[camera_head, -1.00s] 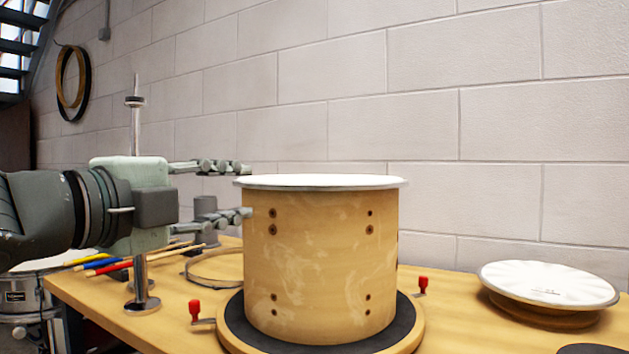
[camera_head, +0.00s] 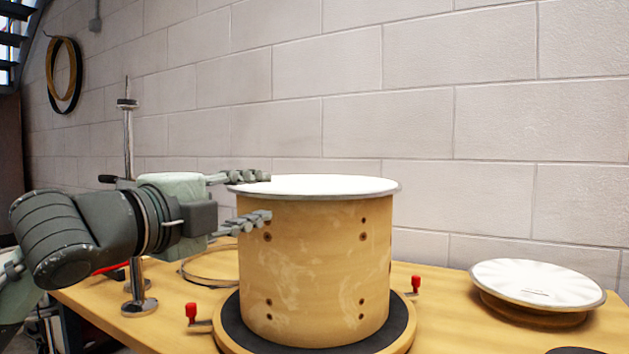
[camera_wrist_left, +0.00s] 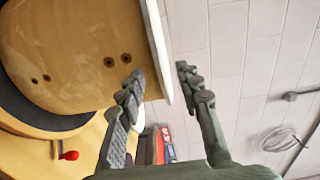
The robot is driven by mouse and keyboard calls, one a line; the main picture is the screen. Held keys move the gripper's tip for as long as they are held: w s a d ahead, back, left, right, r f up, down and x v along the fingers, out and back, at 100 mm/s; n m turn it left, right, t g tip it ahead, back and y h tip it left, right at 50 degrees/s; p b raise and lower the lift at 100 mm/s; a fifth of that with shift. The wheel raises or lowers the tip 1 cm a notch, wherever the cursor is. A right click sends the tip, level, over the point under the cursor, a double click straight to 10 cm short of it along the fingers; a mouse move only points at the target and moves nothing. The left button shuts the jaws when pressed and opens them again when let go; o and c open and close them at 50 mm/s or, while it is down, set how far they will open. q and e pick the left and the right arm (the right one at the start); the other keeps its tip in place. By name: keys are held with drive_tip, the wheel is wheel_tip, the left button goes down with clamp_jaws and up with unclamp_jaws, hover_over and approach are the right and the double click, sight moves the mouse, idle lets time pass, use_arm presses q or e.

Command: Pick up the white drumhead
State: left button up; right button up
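A white drumhead (camera_head: 318,186) with a thin metal rim lies flat on top of the wooden drum shell (camera_head: 315,270). A second white drumhead (camera_head: 538,282) lies on a low round base at the right. My left gripper (camera_head: 268,198) is open at the left edge of the drumhead on the shell. One finger is just above the rim and the other is below it, beside the shell. In the left wrist view the drumhead's edge (camera_wrist_left: 158,45) lies between the two spread fingers (camera_wrist_left: 160,82). Whether either finger touches is unclear. My right gripper is not in view.
The shell stands on a black-topped round base (camera_head: 228,328) with red-knobbed clamps (camera_head: 192,310) on the wooden bench (camera_head: 450,325). A metal post (camera_head: 130,200) stands behind my left arm. A thin hoop (camera_head: 205,270) lies left of the shell.

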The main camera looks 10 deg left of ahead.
sight(297, 187)
use_arm(q)
drive_tip(key=shift+x, duration=1.35)
clamp_jaws()
